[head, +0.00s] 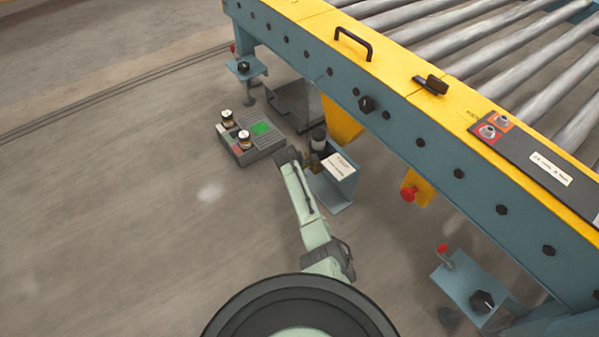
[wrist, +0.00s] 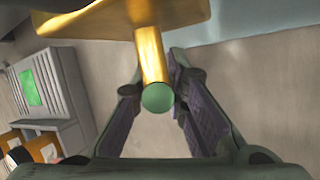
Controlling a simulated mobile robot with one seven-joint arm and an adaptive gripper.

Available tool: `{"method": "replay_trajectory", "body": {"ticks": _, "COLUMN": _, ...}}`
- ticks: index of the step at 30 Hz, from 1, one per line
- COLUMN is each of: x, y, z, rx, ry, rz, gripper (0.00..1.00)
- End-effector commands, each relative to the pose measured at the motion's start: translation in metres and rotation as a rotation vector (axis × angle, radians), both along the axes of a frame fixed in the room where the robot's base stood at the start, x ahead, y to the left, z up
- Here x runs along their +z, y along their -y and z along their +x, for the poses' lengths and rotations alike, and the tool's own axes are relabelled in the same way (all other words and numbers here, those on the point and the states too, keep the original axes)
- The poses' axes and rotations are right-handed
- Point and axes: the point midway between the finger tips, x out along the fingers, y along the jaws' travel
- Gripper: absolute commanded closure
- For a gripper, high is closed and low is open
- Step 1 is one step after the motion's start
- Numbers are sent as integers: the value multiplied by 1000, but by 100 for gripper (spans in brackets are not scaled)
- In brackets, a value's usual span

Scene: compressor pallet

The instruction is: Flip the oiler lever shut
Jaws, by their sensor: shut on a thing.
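The oiler lever (wrist: 150,58) is a brass rod with a green round end, reaching down from a brass block (wrist: 110,16) in the wrist view. My gripper (wrist: 156,84) is shut on the lever, with one dark finger pad on each side of the rod. In the head view my gripper (head: 297,160) is beside a small blue bracket (head: 343,190) with a white label. A dark cylinder (head: 318,138) with a pale lower part stands there, seemingly the oiler. The lever is too small and covered to make out in the head view.
A blue-and-yellow roller conveyor (head: 440,150) borders the right. Floor at left is clear.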

Motion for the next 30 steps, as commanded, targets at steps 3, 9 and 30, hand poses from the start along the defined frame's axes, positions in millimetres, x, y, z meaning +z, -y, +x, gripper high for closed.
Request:
{"method": "replay_trajectory", "body": {"ticks": 3, "x": 0, "y": -1, "z": 1, "rx": 1, "ry": 2, "rz": 2, "gripper": 100}}
{"method": "replay_trajectory", "body": {"ticks": 9, "x": 0, "y": -1, "z": 1, "rx": 2, "ry": 3, "rz": 0, "gripper": 81}}
{"method": "replay_trajectory", "body": {"ticks": 30, "x": 20, "y": 0, "z": 2, "rx": -1, "ry": 5, "rz": 1, "gripper": 66}}
